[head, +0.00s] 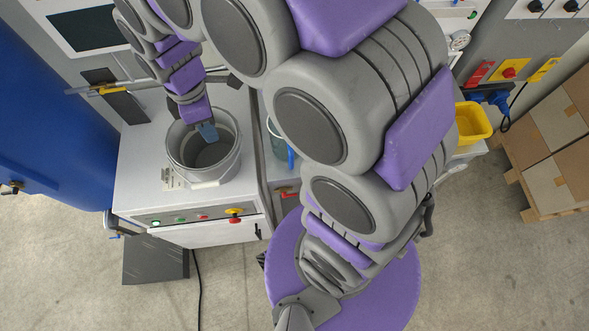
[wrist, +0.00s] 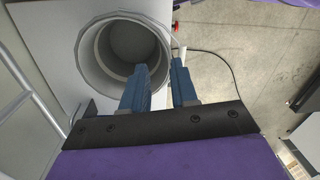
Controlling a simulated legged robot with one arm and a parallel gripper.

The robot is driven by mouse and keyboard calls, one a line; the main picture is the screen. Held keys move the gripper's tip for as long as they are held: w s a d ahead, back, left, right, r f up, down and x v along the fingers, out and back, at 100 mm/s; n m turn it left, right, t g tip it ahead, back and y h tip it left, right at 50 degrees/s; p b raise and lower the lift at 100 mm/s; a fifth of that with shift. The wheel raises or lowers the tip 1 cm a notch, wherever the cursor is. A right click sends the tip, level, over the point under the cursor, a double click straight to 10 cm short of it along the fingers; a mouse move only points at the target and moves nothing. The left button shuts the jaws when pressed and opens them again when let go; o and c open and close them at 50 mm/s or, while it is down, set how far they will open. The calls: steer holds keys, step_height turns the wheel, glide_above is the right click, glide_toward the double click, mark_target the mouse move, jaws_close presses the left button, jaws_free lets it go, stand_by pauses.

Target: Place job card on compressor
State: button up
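My gripper (head: 207,132) is over the mouth of a round grey pot on the white machine top. In the wrist view its two blue fingers (wrist: 160,75) stand apart, with nothing clearly seen between them. A small white printed card or label (head: 172,179) shows at the pot's left front side; I cannot tell whether it is the job card or whether it is fixed to the pot. I cannot tell for sure which thing is the compressor.
The grey pot (head: 220,169) looks empty and also shows in the wrist view (wrist: 88,55). The white machine (head: 140,165) has front buttons. A yellow bin (head: 473,124) and cardboard boxes (head: 555,130) are at right. A blue surface (head: 50,110) fills the left. Grey floor lies in front.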

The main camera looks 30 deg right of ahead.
steer(key=s+d+r+m, duration=0.1)
steer(key=s+d+m, duration=0.2)
steer(key=s+m, duration=0.2)
steer(key=s+d+r+m, duration=0.1)
steer(key=s+d+m, duration=0.3)
steer(key=s, duration=0.5)
steer(key=s+d+r+m+g, duration=0.1)
steer(key=s+d+m, duration=0.2)
steer(key=s+m, duration=0.3)
steer(key=shift+s+d+r+m, duration=0.15)
steer(key=shift+s+d+m, duration=0.1)
steer(key=shift+s+m, duration=0.25)
